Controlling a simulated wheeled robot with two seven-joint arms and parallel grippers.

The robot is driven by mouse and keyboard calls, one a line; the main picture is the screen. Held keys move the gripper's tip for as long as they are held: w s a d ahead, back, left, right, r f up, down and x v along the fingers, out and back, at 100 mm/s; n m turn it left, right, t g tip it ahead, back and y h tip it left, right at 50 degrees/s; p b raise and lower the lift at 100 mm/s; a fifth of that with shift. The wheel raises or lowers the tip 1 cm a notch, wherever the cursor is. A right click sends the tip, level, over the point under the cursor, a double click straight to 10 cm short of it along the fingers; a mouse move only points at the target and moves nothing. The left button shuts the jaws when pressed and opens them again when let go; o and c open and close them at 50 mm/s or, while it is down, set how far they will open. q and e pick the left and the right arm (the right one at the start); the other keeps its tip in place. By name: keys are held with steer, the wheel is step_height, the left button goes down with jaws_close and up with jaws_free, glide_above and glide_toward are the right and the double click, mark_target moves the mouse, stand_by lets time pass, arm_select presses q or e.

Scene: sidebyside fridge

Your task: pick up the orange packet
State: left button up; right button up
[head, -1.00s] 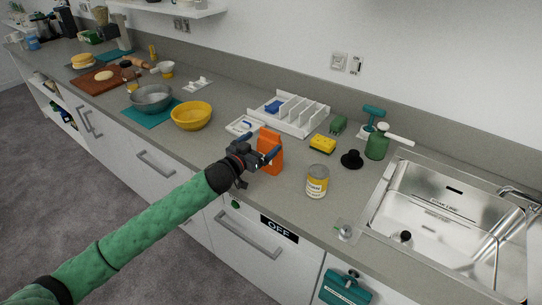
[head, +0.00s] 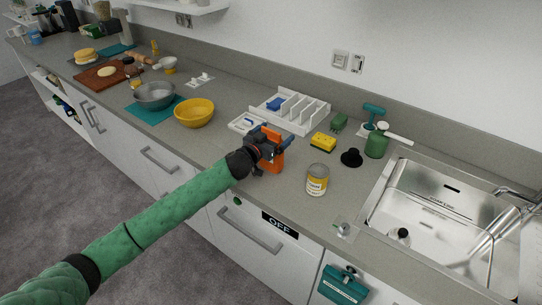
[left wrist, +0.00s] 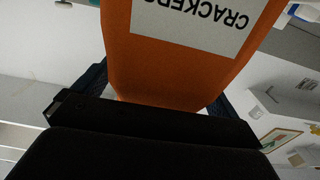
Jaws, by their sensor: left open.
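The orange packet (head: 271,160) stands upright on the grey counter near its front edge. In the left wrist view the packet (left wrist: 160,70) fills the middle, close up, with a white label reading "CRACKERS" upside down. My left gripper (head: 272,145) is at the packet, its fingers open on either side of it. The gripper covers part of the packet in the head view. In the left wrist view the dark finger parts show at both sides of the packet. My right gripper is not in view.
A yellow bowl (head: 194,113) is to the left, and the sink (head: 440,215) to the right.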

arm_select(q)
steer(key=c, duration=1.5)
